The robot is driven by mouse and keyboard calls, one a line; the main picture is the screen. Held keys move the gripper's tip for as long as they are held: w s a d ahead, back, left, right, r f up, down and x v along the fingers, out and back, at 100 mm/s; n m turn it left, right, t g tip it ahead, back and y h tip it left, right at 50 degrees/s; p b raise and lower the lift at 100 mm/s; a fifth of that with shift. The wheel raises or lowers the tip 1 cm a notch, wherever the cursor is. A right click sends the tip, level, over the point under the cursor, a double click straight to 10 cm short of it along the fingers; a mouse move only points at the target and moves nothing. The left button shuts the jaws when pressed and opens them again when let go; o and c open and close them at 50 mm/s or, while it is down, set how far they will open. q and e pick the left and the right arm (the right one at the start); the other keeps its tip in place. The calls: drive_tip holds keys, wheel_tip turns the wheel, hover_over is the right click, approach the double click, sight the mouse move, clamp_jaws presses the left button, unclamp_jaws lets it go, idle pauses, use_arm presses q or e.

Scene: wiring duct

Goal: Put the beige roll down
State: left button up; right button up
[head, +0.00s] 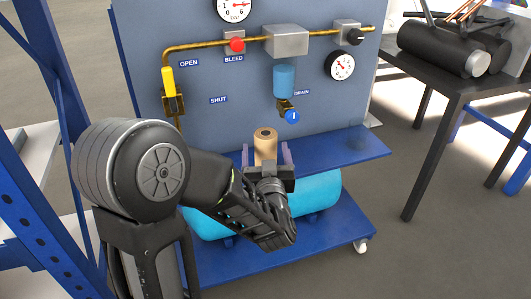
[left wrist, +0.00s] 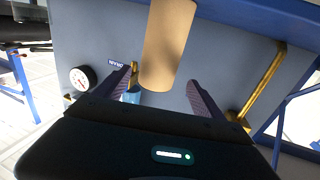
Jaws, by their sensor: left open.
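The beige roll (head: 265,146) stands upright at the blue shelf (head: 345,150) in front of the grey panel, its top hole facing up. My left gripper (head: 266,155) is open, with one finger on each side of the roll and the wrist in front of it. In the left wrist view the roll (left wrist: 168,45) rises between the two spread fingers (left wrist: 161,80), with a small gap on each side. The roll's base is hidden behind my gripper in the head view and cut off in the wrist view. My right gripper is not in view.
Behind the roll, the panel carries a blue filter bowl (head: 284,80) with a drain valve (head: 290,115), a yellow-handled valve (head: 170,90) and gauges. A turquoise tank (head: 318,193) lies below the shelf. The shelf's right part is clear. A blue post (head: 45,120) stands at left.

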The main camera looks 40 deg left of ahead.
sight(265, 134)
use_arm(q)
drive_tip(key=shift+b+x, duration=0.35)
drive_tip(key=shift+x, duration=0.95)
drive_tip(key=b+x, duration=0.2)
drive_tip(key=x, duration=0.3)
drive_tip(key=shift+w+d+f, duration=0.1)
drive_tip(key=shift+w, duration=0.15)
drive_tip(key=c, duration=1.6)
